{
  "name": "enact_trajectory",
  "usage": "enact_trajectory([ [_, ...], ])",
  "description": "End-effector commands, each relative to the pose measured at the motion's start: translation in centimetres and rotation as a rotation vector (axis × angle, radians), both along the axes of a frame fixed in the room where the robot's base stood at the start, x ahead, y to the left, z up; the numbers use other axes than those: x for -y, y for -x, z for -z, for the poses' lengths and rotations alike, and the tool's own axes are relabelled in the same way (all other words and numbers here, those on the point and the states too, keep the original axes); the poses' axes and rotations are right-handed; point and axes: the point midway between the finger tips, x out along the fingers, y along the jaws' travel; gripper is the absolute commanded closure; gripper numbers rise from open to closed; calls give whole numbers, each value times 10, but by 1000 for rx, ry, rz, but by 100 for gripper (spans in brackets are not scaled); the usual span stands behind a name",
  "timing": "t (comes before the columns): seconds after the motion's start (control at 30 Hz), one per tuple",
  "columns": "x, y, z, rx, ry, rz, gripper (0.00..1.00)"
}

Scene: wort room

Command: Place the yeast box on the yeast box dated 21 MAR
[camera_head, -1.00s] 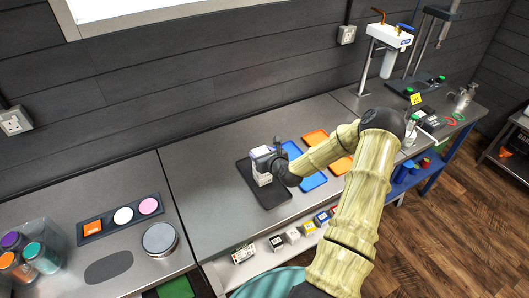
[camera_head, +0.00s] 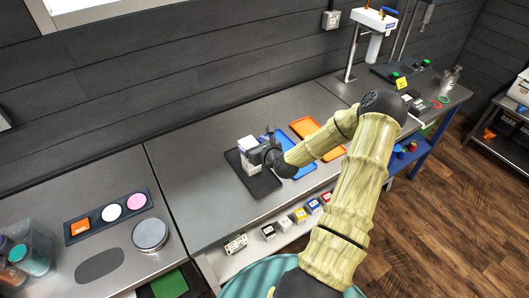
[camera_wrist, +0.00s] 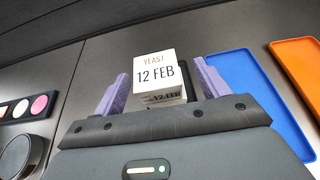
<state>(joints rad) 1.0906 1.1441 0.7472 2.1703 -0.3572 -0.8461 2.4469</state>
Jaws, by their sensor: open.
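A white yeast box (camera_wrist: 155,72) reading "YEAST 12 FEB" is between the two purple fingers of my gripper (camera_wrist: 161,80) in the wrist view. The fingers are open, with a gap visible on each side of the box. A second, shaded "12 FEB" label shows low on its near side; I cannot tell whether it belongs to another box beneath. In the head view the white box (camera_head: 249,148) stands on the black tray (camera_head: 262,187), with my gripper (camera_head: 262,146) at its right. I cannot read a 21 MAR date anywhere.
A blue tray (camera_head: 298,163) and an orange tray (camera_head: 308,127) lie to the right. Several small colour-labelled boxes (camera_head: 299,215) sit on a lower shelf in front. A dark holder with coloured discs (camera_head: 108,216) and a round tin (camera_head: 150,234) are on the left counter.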

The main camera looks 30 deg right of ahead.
Motion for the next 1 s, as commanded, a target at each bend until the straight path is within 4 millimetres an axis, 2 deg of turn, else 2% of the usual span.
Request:
enact_trajectory([
  [0.3,-4,54,-21,0,2,-12,26],
  [0.5,1,75,-31,0,1,-4,26],
  [1.0,4,79,-33,0,1,2,26],
])
